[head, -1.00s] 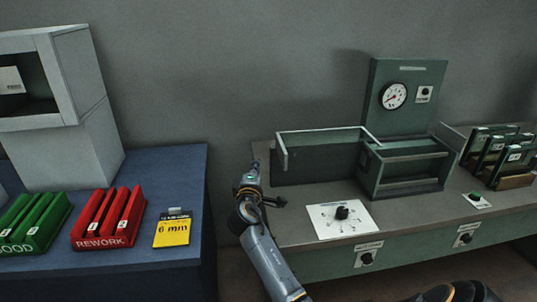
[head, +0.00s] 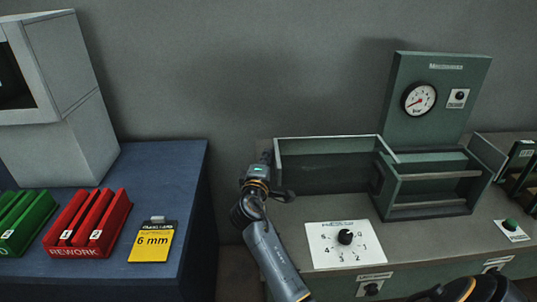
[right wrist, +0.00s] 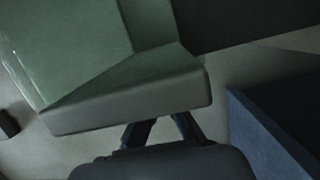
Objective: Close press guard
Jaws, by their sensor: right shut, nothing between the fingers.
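The press (head: 425,205) is a green open-topped box on the bench with a gauge panel (head: 437,98) behind it. Its guard (head: 325,140), a green frame with a pale top rim, stands out to the left of the box, leaving the box front uncovered. My right gripper (head: 265,157) is upright at the guard's left end, shut and empty. In the right wrist view the green guard (right wrist: 125,105) fills the upper left, with the fingers (right wrist: 160,125) close at its thick lower edge. I cannot tell whether they touch. My left gripper is out of view.
A white dial plate (head: 345,244) lies in front of the press. A green button (head: 511,225) is at right. Left, across a gap, a blue table (head: 168,165) holds a red rework rack (head: 88,225), a green rack (head: 22,222) and a yellow 6 mm card (head: 153,242).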

